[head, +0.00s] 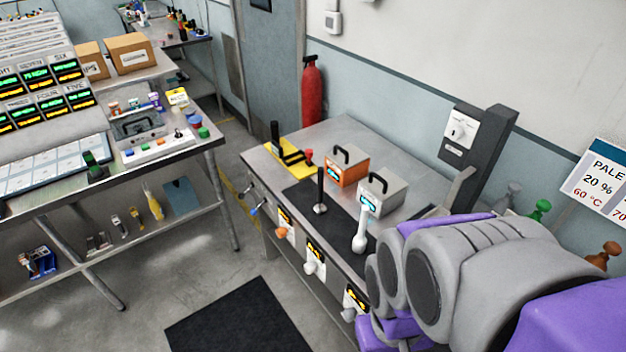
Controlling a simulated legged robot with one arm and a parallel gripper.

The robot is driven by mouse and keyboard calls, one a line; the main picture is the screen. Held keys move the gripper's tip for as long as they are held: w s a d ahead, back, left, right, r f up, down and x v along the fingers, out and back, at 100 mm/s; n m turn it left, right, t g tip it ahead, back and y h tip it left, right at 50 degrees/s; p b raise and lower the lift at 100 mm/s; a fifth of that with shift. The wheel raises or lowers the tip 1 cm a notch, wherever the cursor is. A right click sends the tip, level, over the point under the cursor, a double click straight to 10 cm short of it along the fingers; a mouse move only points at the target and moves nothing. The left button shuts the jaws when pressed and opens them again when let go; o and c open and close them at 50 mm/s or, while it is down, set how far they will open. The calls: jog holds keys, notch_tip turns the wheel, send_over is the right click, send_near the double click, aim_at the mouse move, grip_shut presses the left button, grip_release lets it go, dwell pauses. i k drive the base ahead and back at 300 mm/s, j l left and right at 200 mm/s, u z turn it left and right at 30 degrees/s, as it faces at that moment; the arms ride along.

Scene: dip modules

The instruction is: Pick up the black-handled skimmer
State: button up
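A tool with an upright black handle (321,185) and a small round metal foot stands on the dark mat (299,190) of the metal bench. It looks like the black-handled skimmer, though its lower end is small in view. A similar white-handled tool (360,232) stands to its right, nearer to me. Another black upright handle (275,135) rises at the yellow tray (297,148) at the bench's far left. My grey and purple arm fills the lower right, to the right of the tools. My gripper's fingers do not show.
An orange-fronted box (347,172) and a grey box (388,202), both with black handles, stand behind the tools. Knobs and lit displays line the bench front. A dark post (482,140) rises at the back right. Open floor and a black floor mat (250,322) lie left of the bench.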

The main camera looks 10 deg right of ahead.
aim_at(320, 209)
jog(key=i+j+z, duration=0.45)
jog(key=j, duration=0.25)
jog(key=i+j+z, duration=0.2)
jog(key=j, duration=0.2)
jog(key=i+j+z, duration=0.25)
jog(key=j, duration=0.15)
jog(key=k, duration=0.05)
